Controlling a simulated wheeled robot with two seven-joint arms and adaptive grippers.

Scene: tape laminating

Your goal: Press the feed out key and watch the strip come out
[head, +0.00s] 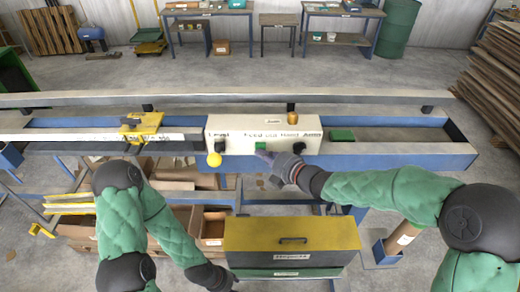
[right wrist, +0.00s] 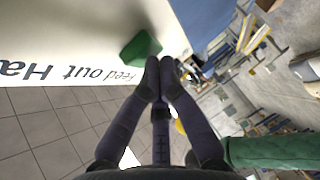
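The green feed out key (head: 260,146) sits on the front of a cream control panel (head: 230,126), under the "Feed out" lettering. In the right wrist view the key (right wrist: 140,48) stands out from the panel. My right gripper (head: 266,156) is at the key's lower right. In the right wrist view its two fingertips (right wrist: 161,64) are together, with nothing seen between them. They are right beside the key; I cannot tell whether they touch it. My left forearm runs to the bottom edge, and its gripper is out of view. I cannot make out a strip coming out.
A yellow ball knob (head: 214,159) and black knobs flank the key. A yellow clamp (head: 142,127) sits on the rail at left. A green block (head: 342,135) lies right of the panel. A yellow-topped box (head: 290,234) stands below, near my arms.

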